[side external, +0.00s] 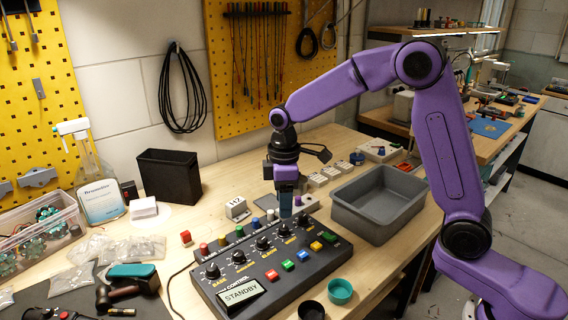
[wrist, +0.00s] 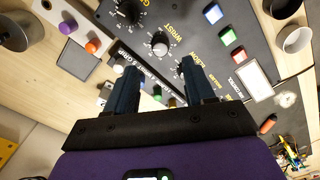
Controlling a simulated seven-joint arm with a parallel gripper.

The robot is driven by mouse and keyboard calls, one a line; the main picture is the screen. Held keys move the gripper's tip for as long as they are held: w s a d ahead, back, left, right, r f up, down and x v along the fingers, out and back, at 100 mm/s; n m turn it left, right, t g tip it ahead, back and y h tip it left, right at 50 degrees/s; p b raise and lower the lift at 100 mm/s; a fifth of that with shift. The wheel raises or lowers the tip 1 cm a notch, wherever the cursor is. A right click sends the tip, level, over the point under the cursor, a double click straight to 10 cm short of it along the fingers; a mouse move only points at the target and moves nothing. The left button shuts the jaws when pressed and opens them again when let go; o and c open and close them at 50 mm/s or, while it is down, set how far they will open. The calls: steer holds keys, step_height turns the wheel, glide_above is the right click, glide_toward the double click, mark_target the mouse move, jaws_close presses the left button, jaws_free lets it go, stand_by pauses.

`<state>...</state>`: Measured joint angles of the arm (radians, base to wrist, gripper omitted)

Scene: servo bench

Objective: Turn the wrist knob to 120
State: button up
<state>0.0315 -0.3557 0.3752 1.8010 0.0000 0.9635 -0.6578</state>
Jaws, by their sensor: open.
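The dark control box (side external: 270,265) lies on the bench with a row of black knobs and a screen reading STANDBY. The wrist knob (wrist: 160,43), black with a pale cap, sits in that row by the label WRIST; in the side view it is the fourth knob (side external: 284,230) from the BASE end. My gripper (side external: 286,212) points down above the wrist end of the row. In the wrist view my gripper (wrist: 160,64) is open, with the wrist knob between and beyond its fingertips. I cannot tell the height gap or read the knob's setting.
A grey bin (side external: 378,205) stands right of the box. Colored buttons (side external: 288,265) line the box's front side, and colored posts (side external: 222,240) stand behind the knobs. A small block marked 142 (side external: 236,207) is behind it. A teal cup (side external: 340,291) stands in front.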

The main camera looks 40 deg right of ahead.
step_height(320, 180, up, 10)
stand_by(0.4)
steer(key=shift+r, duration=0.1)
steer(key=s+d+f, duration=0.2)
steer(key=s, duration=0.8)
steer(key=s+d+f+n, duration=0.1)
steer(key=s+d+f, duration=0.1)
steer(key=s, duration=0.9)
steer(key=s+d+f, duration=0.2)
steer(key=s+f, duration=0.2)
steer(key=s, duration=0.7)
steer(key=shift+f, duration=0.15)
